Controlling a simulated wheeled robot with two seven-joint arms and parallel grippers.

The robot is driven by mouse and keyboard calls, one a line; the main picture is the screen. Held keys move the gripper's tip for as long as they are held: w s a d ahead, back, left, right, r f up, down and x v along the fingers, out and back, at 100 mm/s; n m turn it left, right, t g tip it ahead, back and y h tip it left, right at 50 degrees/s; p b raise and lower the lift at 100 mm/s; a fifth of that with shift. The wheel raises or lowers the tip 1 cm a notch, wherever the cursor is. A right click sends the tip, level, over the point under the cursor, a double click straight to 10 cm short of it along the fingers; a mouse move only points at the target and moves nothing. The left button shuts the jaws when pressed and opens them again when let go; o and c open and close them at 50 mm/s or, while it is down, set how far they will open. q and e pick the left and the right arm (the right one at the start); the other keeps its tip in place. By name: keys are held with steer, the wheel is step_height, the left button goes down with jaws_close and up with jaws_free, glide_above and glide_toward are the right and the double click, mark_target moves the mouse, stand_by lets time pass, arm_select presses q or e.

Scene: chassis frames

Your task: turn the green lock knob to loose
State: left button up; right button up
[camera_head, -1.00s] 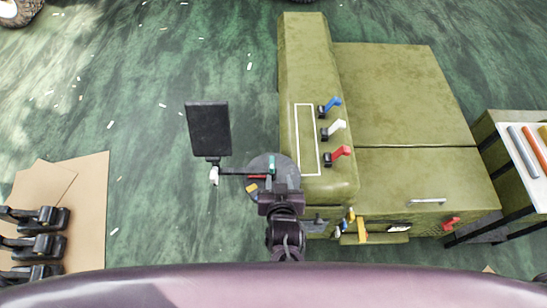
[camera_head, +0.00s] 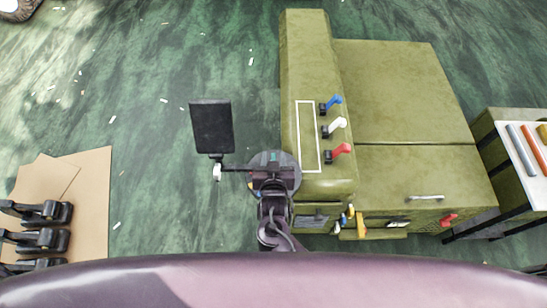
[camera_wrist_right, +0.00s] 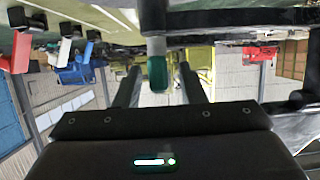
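The green lock knob (camera_head: 274,156) shows as a small green spot on a dark round disc (camera_head: 258,158), beside the olive vehicle body. My right gripper (camera_head: 273,173) is over the disc, just in front of the knob, and hides much of the disc. In the right wrist view the knob (camera_wrist_right: 157,73) hangs from a pale stem between the two dark fingers of my right gripper (camera_wrist_right: 160,78). The fingers are apart, with a visible gap on each side of the knob. My left gripper is not in view.
A black rectangular panel (camera_head: 212,127) on a thin arm stands left of the disc, with a white knob (camera_head: 217,172) below it. Blue (camera_head: 331,104), white (camera_head: 335,127) and red (camera_head: 338,153) levers sit on the olive body (camera_head: 308,60). A side table (camera_head: 520,165) stands at right.

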jaws_close()
